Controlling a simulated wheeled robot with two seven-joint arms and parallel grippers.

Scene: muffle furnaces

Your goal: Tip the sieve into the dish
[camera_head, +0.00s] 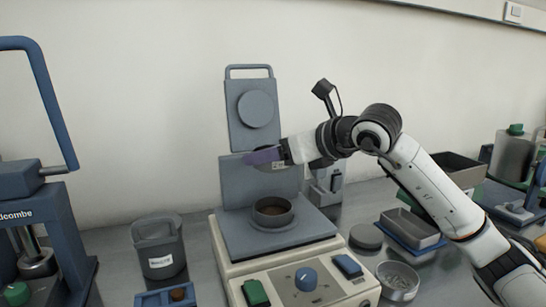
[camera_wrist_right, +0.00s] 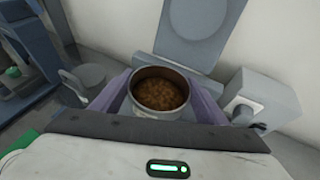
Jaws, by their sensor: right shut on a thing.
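My right gripper (camera_head: 266,157), with purple fingers, is above the machine in the head view. In the right wrist view its fingers (camera_wrist_right: 160,104) are shut on the sides of a round sieve (camera_wrist_right: 137,98) holding brown grains. The sieve looks upright there; in the head view it is mostly hidden by the gripper. A shallow round metal dish (camera_head: 397,281) stands on the bench to the right of the machine. My left gripper is not in view.
The machine (camera_head: 290,262) has a tall grey back (camera_head: 252,112) close behind the gripper. A dark round disc (camera_head: 366,237) and a metal tray (camera_head: 410,228) lie to its right. A grey bin (camera_head: 158,247) and a blue press (camera_head: 45,235) stand on the left.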

